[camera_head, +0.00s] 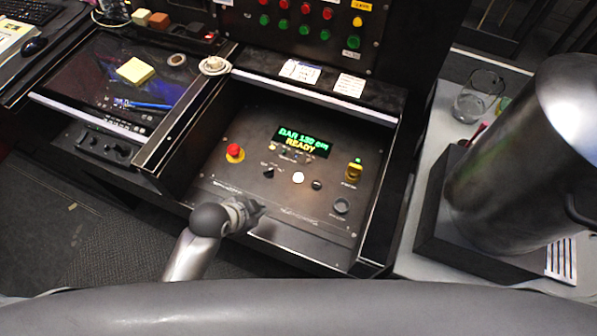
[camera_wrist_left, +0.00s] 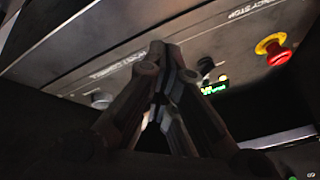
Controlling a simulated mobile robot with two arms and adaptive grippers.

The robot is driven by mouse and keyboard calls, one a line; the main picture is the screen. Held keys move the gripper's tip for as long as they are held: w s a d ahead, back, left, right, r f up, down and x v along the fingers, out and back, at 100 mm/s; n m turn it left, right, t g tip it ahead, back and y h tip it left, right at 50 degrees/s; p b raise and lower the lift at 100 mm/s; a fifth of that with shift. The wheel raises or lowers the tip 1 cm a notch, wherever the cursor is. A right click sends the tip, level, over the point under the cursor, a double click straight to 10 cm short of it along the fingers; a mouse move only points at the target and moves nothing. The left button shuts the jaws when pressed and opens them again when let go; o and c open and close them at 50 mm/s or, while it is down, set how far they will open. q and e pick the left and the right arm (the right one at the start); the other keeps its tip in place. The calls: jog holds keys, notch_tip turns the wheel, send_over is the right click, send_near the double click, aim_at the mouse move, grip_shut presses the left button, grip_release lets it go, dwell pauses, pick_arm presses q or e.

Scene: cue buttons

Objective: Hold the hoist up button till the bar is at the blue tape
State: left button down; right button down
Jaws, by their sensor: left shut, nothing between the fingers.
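The control panel (camera_head: 233,184) is dark and tilted, with a lit display (camera_head: 301,142) that reads about "BAR 120 cm READY". Below the display sit a lit white button (camera_head: 298,178), a dark button (camera_head: 317,185) and a small black knob (camera_head: 268,172). I cannot read which one is hoist up. My left gripper (camera_head: 258,208) is shut and empty over the panel's front edge, short of the buttons. In the left wrist view its fingers (camera_wrist_left: 160,95) meet in front of the panel and hide part of it. The bar and the blue tape are not in view. My right gripper is not in view.
A red emergency stop (camera_head: 235,152) stands at the panel's left, also in the left wrist view (camera_wrist_left: 272,46). A large metal urn (camera_head: 515,150) stands far right.

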pick_arm(q)
jog(key=w+d+r+m+t+h, duration=0.1)
jog(key=w+d+r+m+h, duration=0.15)
jog(key=w+d+m, duration=0.7)
notch_tip(320, 180, up, 2)
jog(key=m+t+p, duration=0.1)
jog(key=m+p, duration=0.1)
jog(key=m, duration=1.2)
send_over(296, 175)
jog(key=shift+r+n+h, duration=0.1)
jog(key=shift+n+h, duration=0.15)
jog(key=shift+h, duration=0.2)
jog(key=shift+b, duration=0.3)
notch_tip(296, 175, down, 8)
jog(key=b, duration=0.6)
jog(key=shift+r, duration=0.15)
jog(key=shift+f+b, duration=0.6)
jog(key=shift+b, duration=0.1)
jog(key=shift+f, duration=0.1)
